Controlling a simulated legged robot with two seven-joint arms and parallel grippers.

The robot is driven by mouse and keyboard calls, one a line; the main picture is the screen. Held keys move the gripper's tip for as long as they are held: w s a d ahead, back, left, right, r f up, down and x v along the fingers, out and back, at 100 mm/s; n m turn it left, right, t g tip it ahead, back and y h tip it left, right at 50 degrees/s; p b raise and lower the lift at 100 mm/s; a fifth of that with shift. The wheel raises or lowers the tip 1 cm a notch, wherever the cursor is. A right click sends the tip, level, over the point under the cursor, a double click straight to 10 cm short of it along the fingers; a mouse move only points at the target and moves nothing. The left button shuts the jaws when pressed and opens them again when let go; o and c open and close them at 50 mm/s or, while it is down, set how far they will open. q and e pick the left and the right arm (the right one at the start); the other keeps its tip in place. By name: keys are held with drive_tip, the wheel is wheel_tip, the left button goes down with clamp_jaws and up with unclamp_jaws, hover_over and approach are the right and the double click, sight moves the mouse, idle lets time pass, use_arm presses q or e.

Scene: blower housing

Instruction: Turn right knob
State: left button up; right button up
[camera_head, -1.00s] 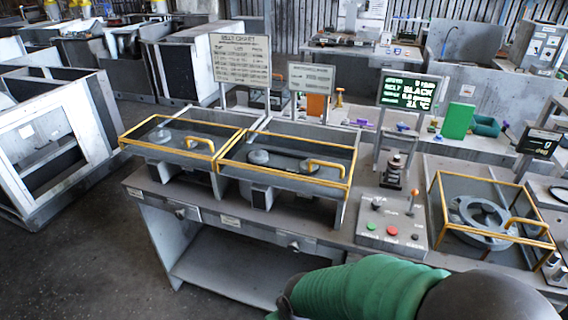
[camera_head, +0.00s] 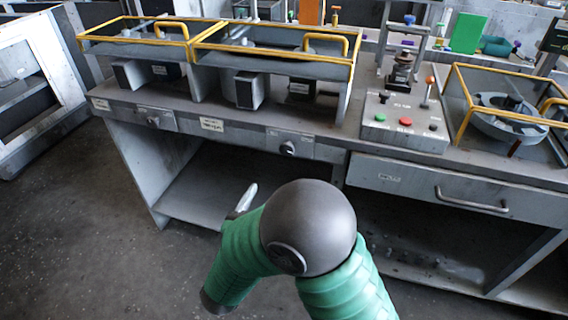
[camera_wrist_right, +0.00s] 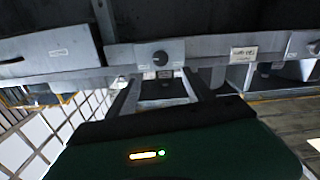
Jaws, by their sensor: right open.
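The right knob (camera_head: 288,148) is a small dark round knob on a grey plate on the bench's front edge, under the right yellow-framed station. In the right wrist view the knob (camera_wrist_right: 160,58) shows ahead, between the fingers of my right gripper (camera_wrist_right: 164,88). The gripper is open, with nothing between the fingers, and looks apart from the knob. In the head view only a pale tip of the right gripper (camera_head: 246,198) shows, below and left of the knob; my green arm hides the rest. My left gripper is not in view.
A second knob (camera_head: 153,121) sits further left on the same bench front. A control box (camera_head: 405,125) with red and green buttons stands on the bench. A drawer handle (camera_head: 471,200) sticks out at the right. Below the bench front is an open shelf (camera_head: 190,195).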

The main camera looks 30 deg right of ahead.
sight(286, 152)
drive_tip(key=b+x, duration=0.3)
drive_tip(key=x, duration=1.2)
drive_tip(key=shift+f, duration=0.1)
drive_tip(key=shift+a, duration=0.1)
clamp_jaws()
